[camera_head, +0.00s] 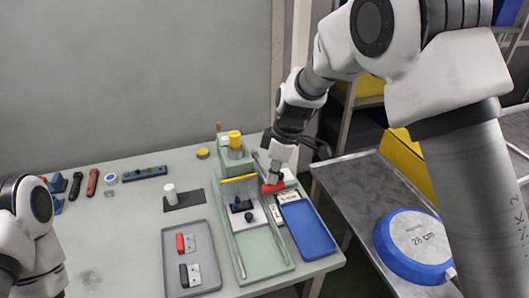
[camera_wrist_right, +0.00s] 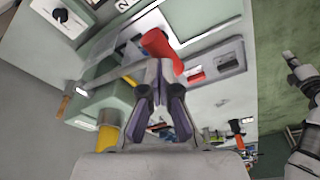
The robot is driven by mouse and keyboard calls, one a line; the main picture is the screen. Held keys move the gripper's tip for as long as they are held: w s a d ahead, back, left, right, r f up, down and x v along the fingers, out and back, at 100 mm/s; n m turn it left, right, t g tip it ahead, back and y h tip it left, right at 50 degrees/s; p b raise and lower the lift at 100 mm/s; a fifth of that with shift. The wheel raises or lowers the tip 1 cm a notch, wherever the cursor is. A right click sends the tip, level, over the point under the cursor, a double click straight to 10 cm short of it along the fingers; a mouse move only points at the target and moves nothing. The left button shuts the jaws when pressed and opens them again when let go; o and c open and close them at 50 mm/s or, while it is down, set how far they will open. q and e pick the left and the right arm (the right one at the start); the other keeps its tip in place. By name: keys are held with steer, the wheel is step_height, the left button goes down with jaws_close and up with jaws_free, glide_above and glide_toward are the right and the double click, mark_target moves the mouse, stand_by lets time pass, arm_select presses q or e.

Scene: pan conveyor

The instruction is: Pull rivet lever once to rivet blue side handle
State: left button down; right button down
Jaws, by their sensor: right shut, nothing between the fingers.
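The red rivet lever grip (camera_head: 272,187) stands out beside the green rivet station (camera_head: 236,160) at the back of the table. My right gripper (camera_head: 275,176) is shut and empty right at the red grip. In the right wrist view the red grip (camera_wrist_right: 160,48) lies just past the closed fingertips (camera_wrist_right: 160,72); I cannot tell if they touch. A small dark blue-black part (camera_head: 241,206) sits in the fixture in front of the station; I cannot tell if it is the blue side handle. My left arm shows at the left edge, its gripper outside the head view; in the right wrist view its end (camera_wrist_right: 290,62) is too small to read.
A grey tray (camera_head: 205,237) holds a red and a black handle. A blue tray (camera_head: 307,229) lies right of the fixture. Blue and red parts and a dark blue block (camera_head: 145,173) lie at the back left. A blue round pan (camera_head: 385,262) rests on the grey side table.

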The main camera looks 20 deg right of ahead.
steer(key=shift+s+f, duration=0.1)
steer(key=shift+f, duration=0.2)
steer(key=shift+s+f+b, duration=0.2)
steer(key=shift+f+b, duration=0.9)
steer(key=shift+f, duration=0.3)
step_height(320, 180, up, 10)
steer(key=p, duration=0.8)
steer(key=shift+r, duration=0.1)
step_height(320, 180, up, 10)
steer(key=p, duration=0.8)
glide_above(274, 186)
steer(key=shift+s+d, duration=0.1)
steer(key=shift+s, duration=0.2)
steer(key=shift+w, duration=0.1)
